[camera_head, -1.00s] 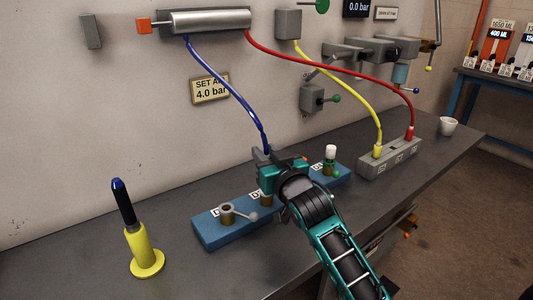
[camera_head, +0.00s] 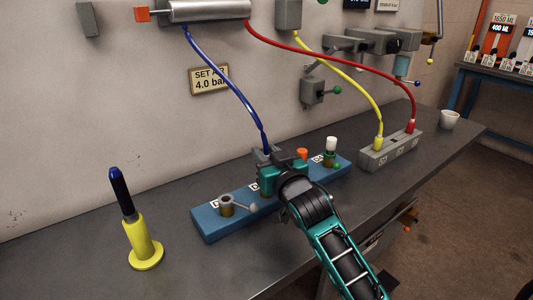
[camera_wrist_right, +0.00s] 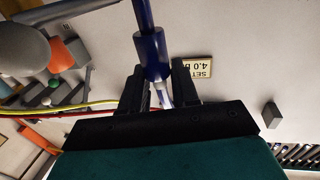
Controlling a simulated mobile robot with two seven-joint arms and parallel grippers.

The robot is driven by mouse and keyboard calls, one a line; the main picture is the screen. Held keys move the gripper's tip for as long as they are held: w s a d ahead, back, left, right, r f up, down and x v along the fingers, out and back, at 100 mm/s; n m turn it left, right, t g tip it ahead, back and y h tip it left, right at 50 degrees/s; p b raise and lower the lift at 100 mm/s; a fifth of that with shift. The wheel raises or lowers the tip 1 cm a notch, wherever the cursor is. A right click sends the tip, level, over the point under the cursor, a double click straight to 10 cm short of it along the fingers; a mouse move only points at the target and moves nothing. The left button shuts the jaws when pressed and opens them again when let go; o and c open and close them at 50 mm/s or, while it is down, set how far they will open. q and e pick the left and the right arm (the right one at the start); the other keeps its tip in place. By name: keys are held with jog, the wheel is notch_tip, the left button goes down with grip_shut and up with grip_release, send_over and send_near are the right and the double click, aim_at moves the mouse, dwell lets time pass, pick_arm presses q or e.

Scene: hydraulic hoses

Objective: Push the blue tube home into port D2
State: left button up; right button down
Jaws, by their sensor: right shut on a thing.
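The blue tube (camera_head: 229,87) hangs from the grey cylinder on the wall down to my right gripper (camera_head: 267,160). The gripper is shut on its lower end. In the wrist view the blue tube (camera_wrist_right: 152,52) comes between the two fingers (camera_wrist_right: 159,92), with a paler end showing between them. The gripper is low over the blue port block (camera_head: 205,227), at its second port from the left. That port and the tube's tip are hidden behind the gripper, so I cannot tell how far in the tube sits. My left gripper is not in view.
On the block, a lever-topped port (camera_head: 227,205) is left of the gripper; an orange cap (camera_head: 302,154) and a white-topped fitting (camera_head: 331,146) are right. A yellow stand (camera_head: 142,246) holds a dark blue stick. Yellow and red hoses run to a grey block (camera_head: 373,161).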

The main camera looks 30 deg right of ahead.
jog(key=shift+f, duration=0.35)
jog(key=c, duration=0.8)
grip_release()
jog(key=shift+s, duration=0.1)
jog(key=s, duration=0.8)
jog(key=s+a, duration=0.1)
jog(key=s, duration=0.3)
jog(key=shift+s, duration=0.35)
